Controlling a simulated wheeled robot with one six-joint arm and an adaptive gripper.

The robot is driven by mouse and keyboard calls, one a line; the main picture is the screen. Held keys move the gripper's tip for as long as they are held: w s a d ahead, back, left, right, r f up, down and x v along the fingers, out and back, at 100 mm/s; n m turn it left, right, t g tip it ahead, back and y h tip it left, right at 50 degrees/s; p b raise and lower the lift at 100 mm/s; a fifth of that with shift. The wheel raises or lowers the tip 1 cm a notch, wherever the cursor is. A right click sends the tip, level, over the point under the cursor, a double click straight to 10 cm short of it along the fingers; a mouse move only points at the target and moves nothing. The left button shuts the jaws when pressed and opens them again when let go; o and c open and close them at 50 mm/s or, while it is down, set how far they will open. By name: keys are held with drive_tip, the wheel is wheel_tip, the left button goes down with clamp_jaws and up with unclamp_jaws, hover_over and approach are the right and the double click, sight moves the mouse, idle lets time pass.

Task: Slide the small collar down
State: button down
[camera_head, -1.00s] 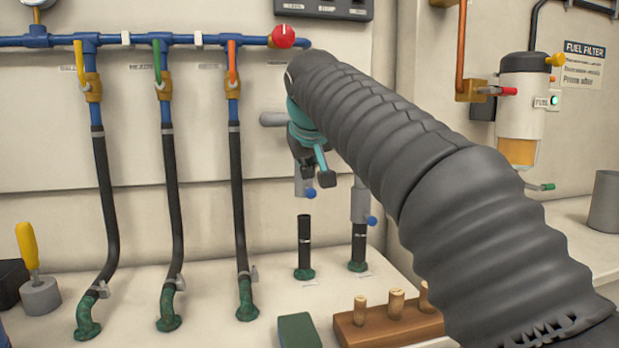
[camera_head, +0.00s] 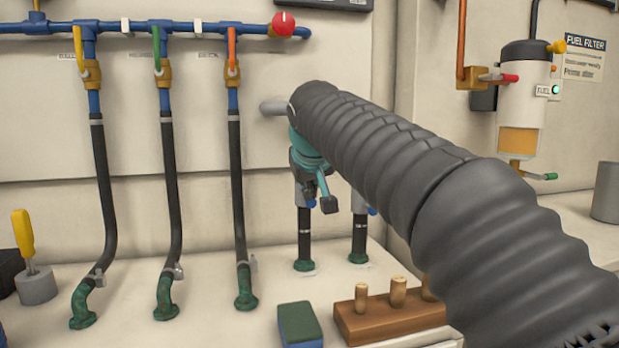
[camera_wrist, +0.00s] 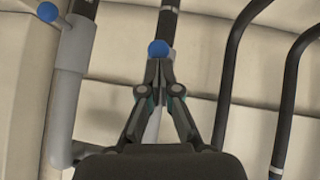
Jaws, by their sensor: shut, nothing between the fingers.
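My gripper (camera_wrist: 157,68) is shut and empty, its fingertips together at or very near the blue knob (camera_wrist: 158,48) of a grey collar in the wrist view; whether they touch is unclear. In the head view, this collar (camera_head: 300,196) is at the top of the left black hose stub (camera_head: 304,235), partly hidden by my gripper (camera_head: 317,185). The stub stands upright on a green base. A second grey collar with a blue knob is on the right stub (camera_head: 359,236); in the wrist view this collar (camera_wrist: 73,60) shows at left.
Several black hoses (camera_head: 170,190) hang from the blue pipe at left. A green sponge-like block (camera_head: 300,325) and a wooden block with pegs (camera_head: 372,325) lie in front of the stubs. The fuel filter (camera_head: 522,100) is on the right wall.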

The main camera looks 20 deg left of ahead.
wheel_tip(320, 180, down, 3)
drive_tip(key=shift+f+b, duration=0.2)
drive_tip(key=shift+b, duration=0.4)
